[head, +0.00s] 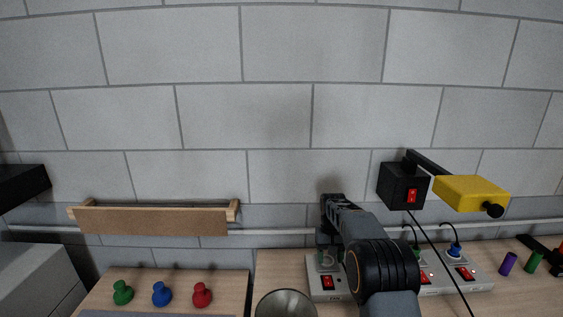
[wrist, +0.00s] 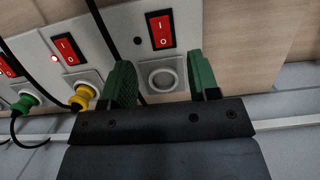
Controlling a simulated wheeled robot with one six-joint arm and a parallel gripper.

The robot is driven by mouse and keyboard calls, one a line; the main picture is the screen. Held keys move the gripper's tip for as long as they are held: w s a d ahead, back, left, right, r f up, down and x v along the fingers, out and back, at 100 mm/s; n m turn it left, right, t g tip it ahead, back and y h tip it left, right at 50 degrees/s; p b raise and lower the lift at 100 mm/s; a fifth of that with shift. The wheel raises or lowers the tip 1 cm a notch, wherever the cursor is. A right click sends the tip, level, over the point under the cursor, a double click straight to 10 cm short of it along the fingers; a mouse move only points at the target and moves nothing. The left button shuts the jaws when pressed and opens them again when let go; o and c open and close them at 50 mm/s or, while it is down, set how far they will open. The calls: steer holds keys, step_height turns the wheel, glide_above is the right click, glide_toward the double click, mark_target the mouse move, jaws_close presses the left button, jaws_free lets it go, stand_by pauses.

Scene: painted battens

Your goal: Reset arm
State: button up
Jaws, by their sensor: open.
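My gripper (wrist: 162,76) is open in the wrist view, with its two green fingers apart and nothing held between them. An empty round socket (wrist: 162,80) of the grey power strip shows between the fingers, below a red switch (wrist: 160,30). I cannot tell whether the fingers touch the strip. In the head view my arm reaches forward and my gripper (head: 328,258) is over the left end of the power strip (head: 316,288). My arm hides part of the strip's middle.
A yellow plug (wrist: 82,97) and a green plug (wrist: 25,102) sit in nearby sockets. A blue plug (head: 455,250) is further right. A black switch box (head: 403,186) with a yellow block (head: 470,192) overhangs the strip. A metal bowl (head: 285,303) stands left of my arm.

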steer(key=s+r+t, duration=0.2)
steer(key=s+r, duration=0.1)
steer(key=s, duration=0.7)
steer(key=s+r+t, duration=0.2)
steer(key=s+r, duration=0.2)
steer(key=s, duration=0.6)
steer(key=s+r+t, duration=0.3)
steer(key=s+r, duration=0.1)
steer(key=s, duration=0.6)
steer(key=shift+a+r, duration=0.15)
steer(key=shift+r, duration=0.1)
